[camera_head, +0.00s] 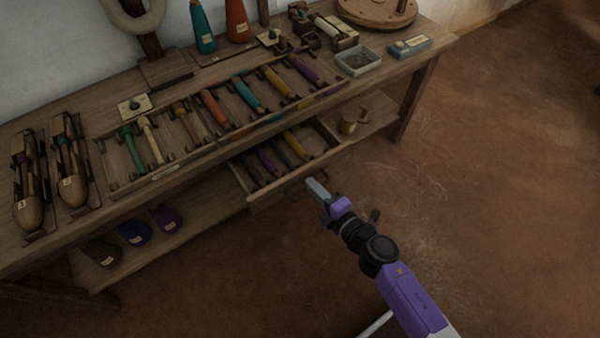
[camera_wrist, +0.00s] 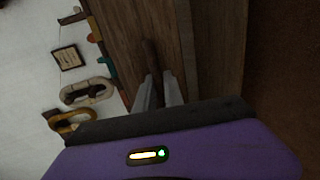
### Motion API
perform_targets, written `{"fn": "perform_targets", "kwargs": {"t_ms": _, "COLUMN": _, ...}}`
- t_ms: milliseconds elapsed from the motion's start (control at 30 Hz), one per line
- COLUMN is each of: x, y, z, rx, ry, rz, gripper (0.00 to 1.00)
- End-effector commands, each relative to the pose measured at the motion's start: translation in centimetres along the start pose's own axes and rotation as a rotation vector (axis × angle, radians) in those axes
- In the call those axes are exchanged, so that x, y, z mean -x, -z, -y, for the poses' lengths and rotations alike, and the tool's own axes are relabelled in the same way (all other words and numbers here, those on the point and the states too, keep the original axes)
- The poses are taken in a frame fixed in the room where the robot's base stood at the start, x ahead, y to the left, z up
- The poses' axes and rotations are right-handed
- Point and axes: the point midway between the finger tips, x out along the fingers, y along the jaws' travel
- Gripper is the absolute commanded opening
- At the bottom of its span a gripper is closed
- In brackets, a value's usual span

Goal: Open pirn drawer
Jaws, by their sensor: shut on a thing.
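The pirn drawer (camera_head: 268,201) stands pulled out from under the bench top in the head view, with several coloured pirns (camera_head: 268,159) lying inside it. My gripper (camera_head: 316,187) is at the drawer's front, near its middle, and is shut on the drawer handle. In the wrist view my gripper's two fingers (camera_wrist: 160,92) close around a dark bar, the handle (camera_wrist: 151,56). The exact contact is dark and partly hidden by the fingers.
The wooden bench (camera_head: 205,157) carries a rack of pirns, two shuttles (camera_head: 70,165) at the left and a grey bin (camera_head: 358,61). Coloured items (camera_head: 133,232) lie on the lower shelf. The brown floor (camera_head: 480,180) at the right is clear.

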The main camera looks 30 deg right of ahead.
Motion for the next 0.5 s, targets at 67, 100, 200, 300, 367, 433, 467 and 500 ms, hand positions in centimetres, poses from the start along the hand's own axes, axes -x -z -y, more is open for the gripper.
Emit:
{"fn": "perform_targets", "kwargs": {"t_ms": 67, "x": 1.4, "y": 0.0, "z": 0.6, "rx": 0.0, "ry": 0.003, "rz": 0.0, "gripper": 0.0}}
{"fn": "perform_targets", "kwargs": {"t_ms": 100, "x": 1.8, "y": 0.1, "z": 0.6, "rx": -0.001, "ry": 0.002, "rz": 0.0, "gripper": 0.0}}
{"fn": "perform_targets", "kwargs": {"t_ms": 200, "x": 2.8, "y": 0.1, "z": 0.8, "rx": 0.0, "ry": 0.002, "rz": -0.001, "gripper": 0.0}}
{"fn": "perform_targets", "kwargs": {"t_ms": 300, "x": 3.5, "y": 0.1, "z": 0.9, "rx": -0.001, "ry": 0.001, "rz": -0.001, "gripper": 0.0}}
{"fn": "perform_targets", "kwargs": {"t_ms": 367, "x": 3.6, "y": 0.1, "z": 0.9, "rx": -0.001, "ry": 0.001, "rz": -0.002, "gripper": 0.0}}
{"fn": "perform_targets", "kwargs": {"t_ms": 433, "x": 3.8, "y": 0.1, "z": 0.9, "rx": 0.0, "ry": 0.001, "rz": -0.002, "gripper": 0.0}}
{"fn": "perform_targets", "kwargs": {"t_ms": 467, "x": 3.8, "y": 0.1, "z": 0.9, "rx": 0.0, "ry": 0.001, "rz": -0.002, "gripper": 0.0}}
{"fn": "perform_targets", "kwargs": {"t_ms": 500, "x": 3.8, "y": 0.1, "z": 0.9, "rx": 0.0, "ry": 0.001, "rz": -0.002, "gripper": 0.0}}
